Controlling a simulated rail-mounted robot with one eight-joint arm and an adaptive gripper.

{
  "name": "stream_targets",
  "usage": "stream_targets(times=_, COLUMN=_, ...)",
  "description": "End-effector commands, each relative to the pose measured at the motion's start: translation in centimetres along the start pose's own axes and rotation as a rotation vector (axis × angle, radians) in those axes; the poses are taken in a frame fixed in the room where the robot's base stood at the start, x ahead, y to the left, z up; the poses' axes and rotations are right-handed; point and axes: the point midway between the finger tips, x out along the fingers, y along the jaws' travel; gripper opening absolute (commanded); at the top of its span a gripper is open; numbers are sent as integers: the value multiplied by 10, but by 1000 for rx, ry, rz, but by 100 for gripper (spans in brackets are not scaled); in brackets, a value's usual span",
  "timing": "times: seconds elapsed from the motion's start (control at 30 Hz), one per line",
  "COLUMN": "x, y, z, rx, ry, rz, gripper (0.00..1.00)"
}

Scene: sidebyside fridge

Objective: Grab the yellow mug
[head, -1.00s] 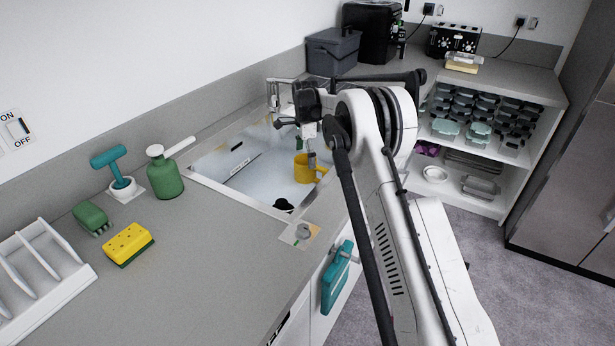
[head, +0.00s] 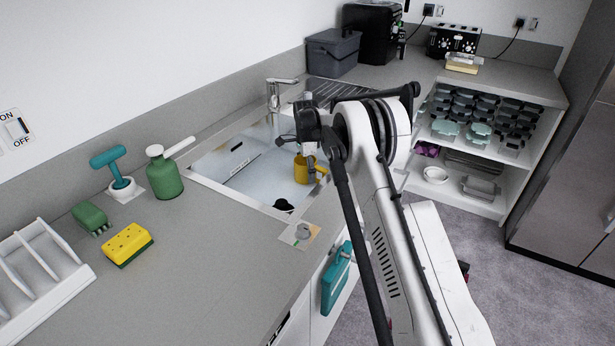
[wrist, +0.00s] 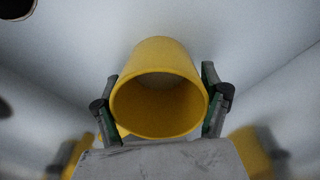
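The yellow mug (head: 301,170) stands in the sink basin, its handle toward the right in the head view. My gripper (head: 298,158) is down in the sink at the mug, its fingers spread wide. In the wrist view, the mug (wrist: 158,55) lies between the two fingers of my gripper (wrist: 160,73), its round opening toward the camera. One finger is on each side, very close to the mug wall; I cannot tell whether either touches. Part of the handle is hidden behind my gripper.
The white sink (head: 238,168) has walls around the mug and a tap (head: 275,95) at its back. A green soap bottle (head: 164,175) and a yellow sponge (head: 128,243) are on the counter to the left.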

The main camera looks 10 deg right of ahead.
Motion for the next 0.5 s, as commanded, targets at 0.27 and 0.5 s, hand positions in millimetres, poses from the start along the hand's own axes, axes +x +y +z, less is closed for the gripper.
stream_targets(times=0.27, x=0, y=0, z=0, rx=0, ry=0, rz=0, gripper=38)
stream_targets(times=0.5, x=0, y=0, z=0, rx=0, ry=0, rz=0, gripper=31)
